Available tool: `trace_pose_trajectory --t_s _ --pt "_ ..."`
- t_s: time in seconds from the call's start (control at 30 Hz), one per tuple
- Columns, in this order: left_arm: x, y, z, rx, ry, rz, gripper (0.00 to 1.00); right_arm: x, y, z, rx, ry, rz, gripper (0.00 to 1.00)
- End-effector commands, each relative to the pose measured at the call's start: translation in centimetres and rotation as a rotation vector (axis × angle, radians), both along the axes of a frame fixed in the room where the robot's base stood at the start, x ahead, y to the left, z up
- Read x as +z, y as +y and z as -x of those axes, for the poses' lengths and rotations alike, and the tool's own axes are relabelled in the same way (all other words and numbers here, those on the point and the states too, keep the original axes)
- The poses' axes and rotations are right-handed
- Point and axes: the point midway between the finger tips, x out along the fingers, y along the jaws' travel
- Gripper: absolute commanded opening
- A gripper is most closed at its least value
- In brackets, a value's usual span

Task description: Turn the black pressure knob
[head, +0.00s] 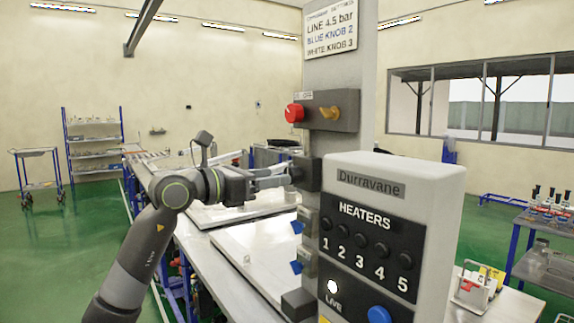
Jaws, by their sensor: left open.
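My left gripper (274,178) reaches in from the left, in front of the grey pillar (340,80). Its fingers are open and point right at a dark block (309,173) on the pillar's side. A small black part, likely the black pressure knob (296,174), sits at the block's left side, at the fingertips. The fingers partly hide it, and I cannot tell whether they touch it. My right gripper is out of view.
Blue knobs (297,227) (296,267) are below. A heater panel (372,240) stands close on the right. A pale worktop (255,255) lies below. A sign (330,28) hangs above.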

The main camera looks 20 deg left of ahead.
Motion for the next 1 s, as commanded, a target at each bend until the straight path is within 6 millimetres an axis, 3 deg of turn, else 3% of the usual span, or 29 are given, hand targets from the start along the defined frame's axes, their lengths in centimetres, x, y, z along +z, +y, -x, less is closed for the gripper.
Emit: trace_pose_trajectory --t_s 0.03,0.3,0.73,1.0 --pt "0.4 -0.6 -0.7 -0.003 0.002 0.004 0.57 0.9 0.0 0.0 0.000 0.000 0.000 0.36" --pt "0.2 -2.5 -3.2 -0.001 0.000 0.002 0.57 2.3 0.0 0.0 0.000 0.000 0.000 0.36" --pt "0.0 -3.0 -3.8 0.000 -0.001 -0.001 0.57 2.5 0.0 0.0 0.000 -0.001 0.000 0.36" --pt "0.0 -3.0 -3.8 0.000 -0.001 -0.001 0.22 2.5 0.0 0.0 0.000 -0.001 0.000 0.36"
